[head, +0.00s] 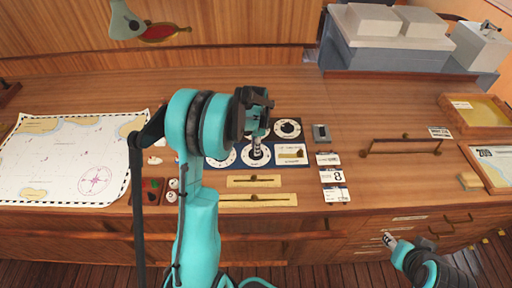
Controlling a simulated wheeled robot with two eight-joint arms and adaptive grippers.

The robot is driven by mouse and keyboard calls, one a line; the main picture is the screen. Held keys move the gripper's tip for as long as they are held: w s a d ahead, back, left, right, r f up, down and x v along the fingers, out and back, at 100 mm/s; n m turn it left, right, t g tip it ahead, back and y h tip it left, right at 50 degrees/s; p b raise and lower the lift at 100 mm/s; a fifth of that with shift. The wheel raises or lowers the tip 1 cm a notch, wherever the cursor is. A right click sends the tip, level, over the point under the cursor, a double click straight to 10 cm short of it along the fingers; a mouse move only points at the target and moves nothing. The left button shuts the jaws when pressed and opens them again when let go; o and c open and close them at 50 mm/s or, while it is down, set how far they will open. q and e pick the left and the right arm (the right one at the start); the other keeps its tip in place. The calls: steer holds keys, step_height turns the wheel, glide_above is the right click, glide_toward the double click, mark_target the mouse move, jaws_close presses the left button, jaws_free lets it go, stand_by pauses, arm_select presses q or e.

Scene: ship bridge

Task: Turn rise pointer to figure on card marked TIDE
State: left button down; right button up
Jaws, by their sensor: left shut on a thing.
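A dark panel with several white dials lies on the wooden desk: an upper right dial (287,128), a lower left dial (222,160) and a lower middle dial (264,158). My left gripper (256,148) points down over the lower middle dial and is shut on its pointer, which the fingers mostly hide. Which dial is marked rise is too small to read. Several small cards (332,176) stand in a column right of the panel; one shows an 8, but the word TIDE is not legible. My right gripper (389,240) is low at the right, away from the panel, its fingers unclear.
A chart (70,155) covers the desk's left. Slider plates (253,181) lie in front of the panel. A small grey box (321,133), a brown rail (400,147) and a framed tray (478,110) are to the right. The desk behind the panel is clear.

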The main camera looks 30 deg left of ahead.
arm_select(q)
steer(key=n+b, duration=0.1)
steer(key=n, duration=0.2)
steer(key=shift+n, duration=0.4)
steer(key=n+b, duration=0.1)
steer(key=n, duration=0.2)
steer(key=shift+n, duration=0.3)
steer(key=n, duration=0.3)
steer(key=shift+n+b, duration=0.3)
steer(key=shift+b, duration=0.05)
steer(key=shift+n, duration=1.9)
steer(key=shift+b, duration=0.3)
steer(key=c, duration=1.4)
jaws_free()
steer(key=shift+o, duration=0.2)
